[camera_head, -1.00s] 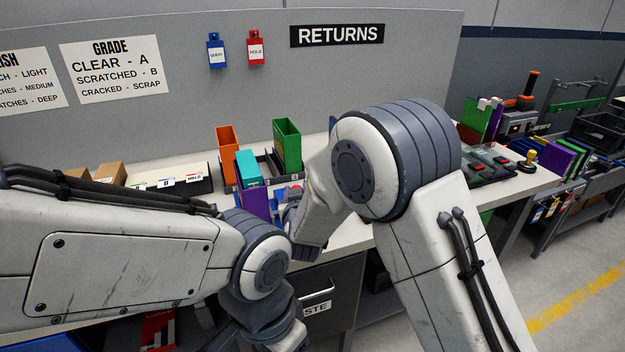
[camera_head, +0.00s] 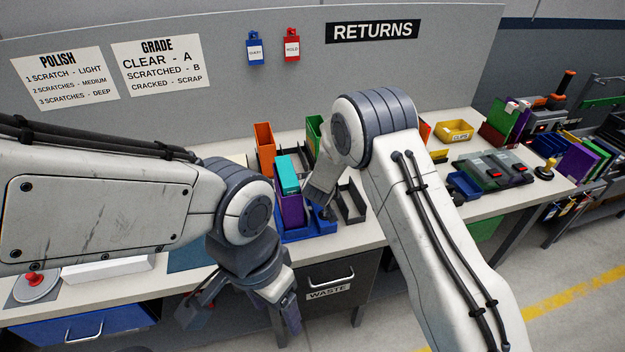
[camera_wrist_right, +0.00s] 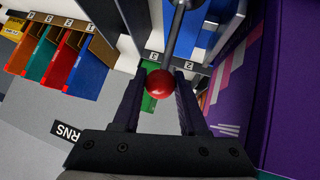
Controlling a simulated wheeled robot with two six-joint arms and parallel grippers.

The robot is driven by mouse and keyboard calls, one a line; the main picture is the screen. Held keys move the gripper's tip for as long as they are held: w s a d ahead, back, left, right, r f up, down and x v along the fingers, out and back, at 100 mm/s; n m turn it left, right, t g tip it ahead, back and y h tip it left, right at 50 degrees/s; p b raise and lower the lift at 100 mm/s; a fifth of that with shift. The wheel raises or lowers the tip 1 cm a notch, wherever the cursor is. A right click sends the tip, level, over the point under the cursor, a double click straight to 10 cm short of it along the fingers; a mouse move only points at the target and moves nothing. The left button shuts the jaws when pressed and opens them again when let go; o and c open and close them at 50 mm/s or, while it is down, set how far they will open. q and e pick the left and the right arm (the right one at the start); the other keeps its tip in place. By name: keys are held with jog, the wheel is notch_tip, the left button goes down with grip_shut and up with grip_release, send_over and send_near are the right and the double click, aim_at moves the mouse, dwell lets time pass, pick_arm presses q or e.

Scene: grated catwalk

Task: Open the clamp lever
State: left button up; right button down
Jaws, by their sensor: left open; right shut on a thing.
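The clamp lever shows in the right wrist view as a grey rod (camera_wrist_right: 176,35) ending in a red ball knob (camera_wrist_right: 160,83). My right gripper (camera_wrist_right: 160,88) is shut on this knob, one dark finger on each side. In the head view the right gripper's fingertips (camera_head: 322,212) are small and partly hidden at the blue fixture (camera_head: 298,232), and the knob cannot be made out there. A purple case (camera_head: 290,208) stands in the fixture. It fills the right side of the wrist view (camera_wrist_right: 288,85). My left gripper (camera_head: 242,312) is open and empty, in front of the bench's front edge.
A teal case (camera_head: 287,174) and an orange bin (camera_head: 264,146) stand behind the purple case. A dark empty tray (camera_head: 352,203) lies right of the fixture. My right arm covers part of the bench. The waste drawer (camera_head: 330,283) is below.

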jog(key=shift+w, duration=0.2)
dwell(0.4)
jog(key=shift+c, duration=2.3)
grip_release()
jog(key=shift+a, duration=0.1)
jog(key=b+v, duration=0.1)
jog(key=v, duration=0.9)
jog(key=shift+s, duration=0.2)
jog(key=shift+r, duration=0.15)
